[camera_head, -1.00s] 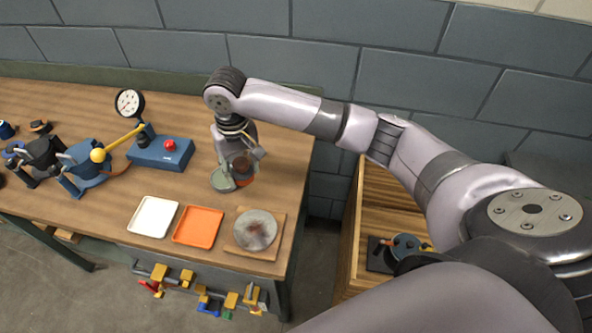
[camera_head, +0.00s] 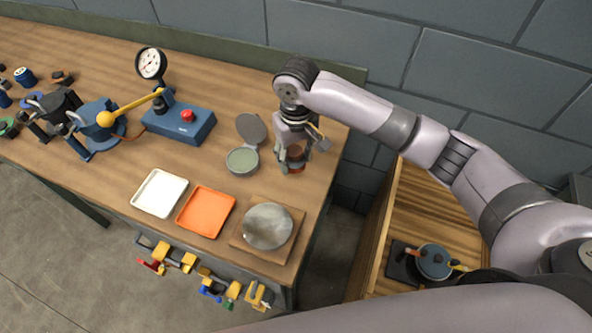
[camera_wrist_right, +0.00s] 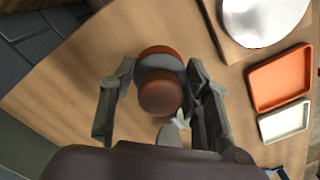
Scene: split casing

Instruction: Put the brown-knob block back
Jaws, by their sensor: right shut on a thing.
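The brown-knob block (camera_wrist_right: 161,95) is between the two fingers of my right gripper (camera_head: 294,163), which is shut on it. In the right wrist view its round brown knob faces the camera, with a grey round part and an orange-red edge behind it. In the head view the fingers partly hide the block; only brown and orange-red parts show. I cannot tell whether it touches the table. To its left is a round casing (camera_head: 242,161) with a green inside and a grey round lid (camera_head: 251,128) standing open. My left gripper is not in view.
On the wooden table, a white tray (camera_head: 160,193), an orange tray (camera_head: 188,219) and a grey disc (camera_head: 268,226) on a wooden board lie in front. A blue gauge stand (camera_head: 180,125) and blue clamp (camera_head: 98,120) are at left. A wooden bin (camera_head: 381,235) stands right.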

